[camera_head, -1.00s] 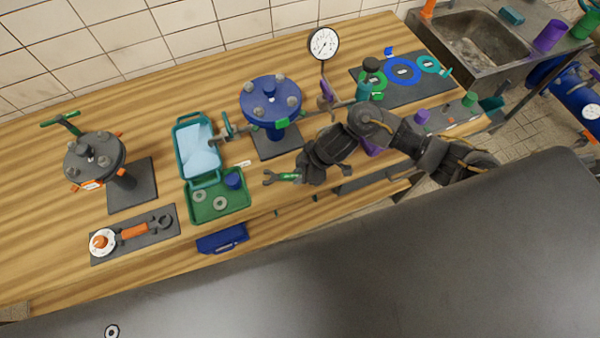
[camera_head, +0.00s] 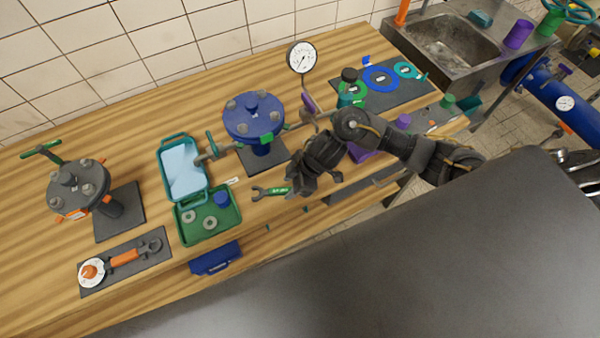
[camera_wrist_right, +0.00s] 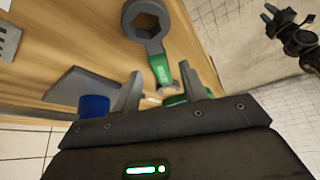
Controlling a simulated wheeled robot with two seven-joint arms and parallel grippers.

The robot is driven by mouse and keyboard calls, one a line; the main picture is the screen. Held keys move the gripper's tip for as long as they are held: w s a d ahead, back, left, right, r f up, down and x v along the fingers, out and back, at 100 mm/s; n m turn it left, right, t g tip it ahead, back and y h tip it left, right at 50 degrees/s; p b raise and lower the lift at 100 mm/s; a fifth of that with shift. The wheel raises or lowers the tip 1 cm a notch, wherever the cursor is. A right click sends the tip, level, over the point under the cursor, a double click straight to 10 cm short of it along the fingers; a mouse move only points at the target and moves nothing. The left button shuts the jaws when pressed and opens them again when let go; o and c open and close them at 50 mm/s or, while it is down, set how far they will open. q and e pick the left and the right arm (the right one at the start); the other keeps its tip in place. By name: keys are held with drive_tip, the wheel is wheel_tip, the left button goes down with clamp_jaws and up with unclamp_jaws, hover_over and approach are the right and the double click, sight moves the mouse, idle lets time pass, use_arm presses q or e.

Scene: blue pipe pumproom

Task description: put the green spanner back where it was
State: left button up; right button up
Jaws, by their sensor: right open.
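The green spanner (camera_head: 272,191) has grey ends and a green handle. It lies near the bench's front edge, right of the green tray (camera_head: 181,226). My right gripper (camera_head: 292,188) is at the spanner's right end. In the right wrist view the spanner (camera_wrist_right: 160,68) runs between the spread fingers of the right gripper (camera_wrist_right: 160,88), its ring end pointing away. The fingers stand apart from the handle. Whether the spanner rests fully on the wood is hard to tell. A dark jointed part at the wrist view's upper right may be my left arm; its jaws are unclear.
The blue flanged valve (camera_head: 253,118) and pressure gauge (camera_head: 302,57) stand behind. A teal caddy (camera_head: 163,170) is left of the valve. A dark mat (camera_head: 140,279) holds an orange-handled tool. A blue box (camera_head: 215,259) is at the front edge.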

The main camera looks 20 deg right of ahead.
drive_tip(key=p+v, duration=0.1)
drive_tip(key=v, duration=0.9)
